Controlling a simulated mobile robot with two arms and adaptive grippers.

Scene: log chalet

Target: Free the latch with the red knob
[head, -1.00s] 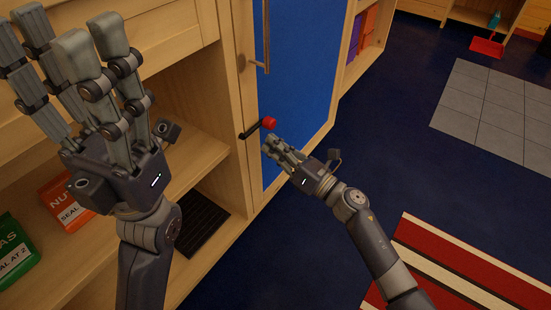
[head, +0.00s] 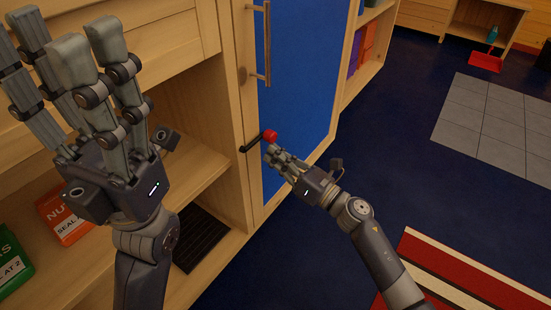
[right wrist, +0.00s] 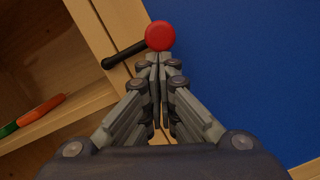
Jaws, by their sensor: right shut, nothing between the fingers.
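The latch is a short black lever (head: 252,146) with a red knob (head: 270,136) at its end. It sits at the edge between the wooden frame and the blue door (head: 295,100). My right gripper (head: 270,152) is shut and empty, with its fingertips just below the knob. In the right wrist view the red knob (right wrist: 160,36) lies just beyond the closed fingertips (right wrist: 160,58), and the black lever (right wrist: 124,55) runs down to the left from it. I cannot tell whether the fingertips touch the knob. My left gripper (head: 60,40) is raised at the left, its fingers spread open and empty.
A long vertical handle (head: 267,45) is on the blue door above the latch. Open shelves at left hold an orange box (head: 62,218) and a green box (head: 12,262). A striped rug (head: 450,275) and grey tiles (head: 490,115) lie on the open blue floor at right.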

